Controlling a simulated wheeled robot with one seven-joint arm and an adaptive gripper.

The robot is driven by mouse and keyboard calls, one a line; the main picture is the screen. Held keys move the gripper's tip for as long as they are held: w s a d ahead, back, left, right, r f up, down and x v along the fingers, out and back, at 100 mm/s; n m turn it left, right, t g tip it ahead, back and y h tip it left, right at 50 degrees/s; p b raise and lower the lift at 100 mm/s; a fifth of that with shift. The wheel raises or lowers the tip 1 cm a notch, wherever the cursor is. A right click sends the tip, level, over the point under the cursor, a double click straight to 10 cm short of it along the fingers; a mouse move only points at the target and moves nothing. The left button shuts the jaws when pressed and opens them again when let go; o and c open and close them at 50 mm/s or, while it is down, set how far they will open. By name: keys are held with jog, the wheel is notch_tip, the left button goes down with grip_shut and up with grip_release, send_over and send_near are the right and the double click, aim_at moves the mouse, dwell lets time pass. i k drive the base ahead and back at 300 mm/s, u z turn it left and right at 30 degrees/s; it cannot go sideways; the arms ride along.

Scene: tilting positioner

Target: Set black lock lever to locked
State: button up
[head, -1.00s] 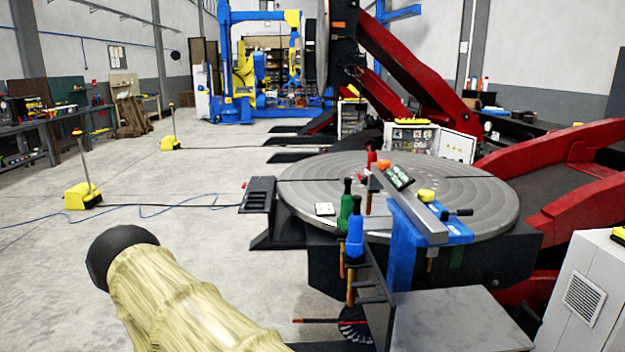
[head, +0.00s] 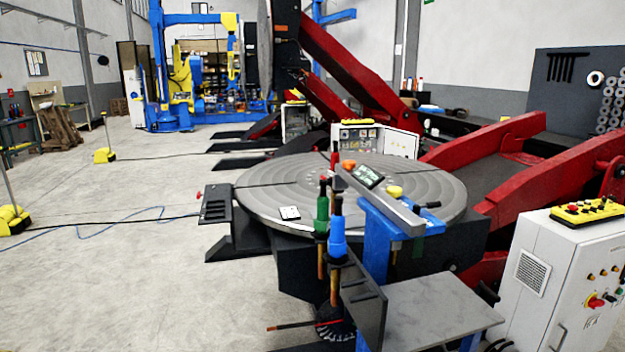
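A small black lever (head: 429,206) sticks out to the right beside a yellow knob (head: 394,191) on the blue stand (head: 380,238) at the front of the round grey turntable (head: 300,181). It looks roughly level. It is too small to tell whether it is locked, or whether it is the lock lever of the task. My gripper is not in view.
A white control cabinet (head: 570,275) stands at right. Red positioner arms (head: 485,140) rise behind. A blue cable lies across open floor at left.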

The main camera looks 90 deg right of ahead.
aim_at(416, 209)
jog(key=i, duration=0.55)
jog(key=z, duration=3.35)
jog(key=i, duration=0.5)
